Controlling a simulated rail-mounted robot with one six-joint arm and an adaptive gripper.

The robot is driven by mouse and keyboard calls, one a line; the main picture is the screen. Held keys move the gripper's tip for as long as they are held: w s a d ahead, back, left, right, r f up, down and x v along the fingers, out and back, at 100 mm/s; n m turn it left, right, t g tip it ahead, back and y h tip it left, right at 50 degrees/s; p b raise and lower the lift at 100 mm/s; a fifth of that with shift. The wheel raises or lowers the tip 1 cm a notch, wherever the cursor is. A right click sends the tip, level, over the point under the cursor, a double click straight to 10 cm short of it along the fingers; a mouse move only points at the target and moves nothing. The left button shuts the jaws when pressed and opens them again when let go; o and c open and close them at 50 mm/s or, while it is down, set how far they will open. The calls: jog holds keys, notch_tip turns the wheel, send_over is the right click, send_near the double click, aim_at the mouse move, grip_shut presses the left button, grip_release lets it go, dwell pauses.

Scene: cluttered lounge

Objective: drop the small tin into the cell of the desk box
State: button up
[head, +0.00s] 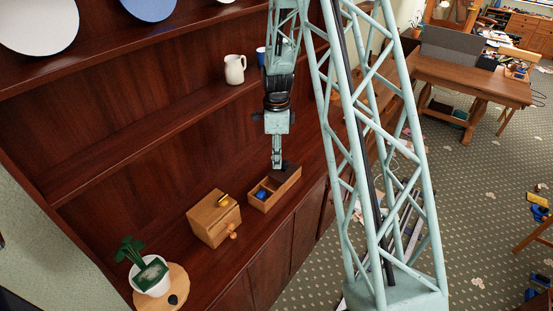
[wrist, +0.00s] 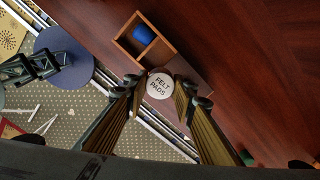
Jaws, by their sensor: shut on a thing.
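The small tin (wrist: 159,86), round and pale with "FELT PADS" on its lid, sits between the fingers of my gripper (wrist: 160,82) in the wrist view. My gripper is shut on it. In the head view my gripper (head: 277,166) points down at the far part of the wooden desk box (head: 262,207); I cannot make out the tin there. The desk box also shows in the wrist view (wrist: 122,44), just beyond the tin. One cell holds a blue object (wrist: 144,35); the cell beside it looks empty. The tin and fingers hide part of the box.
A small wooden chest (head: 207,224) with a yellow item on top stands left of the box. A potted plant (head: 152,274) is on a round board at the front left. A white jug (head: 234,69) stands on the shelf above. The cabinet edge drops to the floor.

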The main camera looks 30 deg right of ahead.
jog(key=shift+f, duration=0.2)
jog(key=shift+f+b, duration=1)
jog(key=shift+f, duration=1.8)
jog(key=o, duration=0.9)
jog(key=shift+o, duration=0.2)
jog(key=shift+r, duration=0.1)
jog(key=shift+r, duration=5.9)
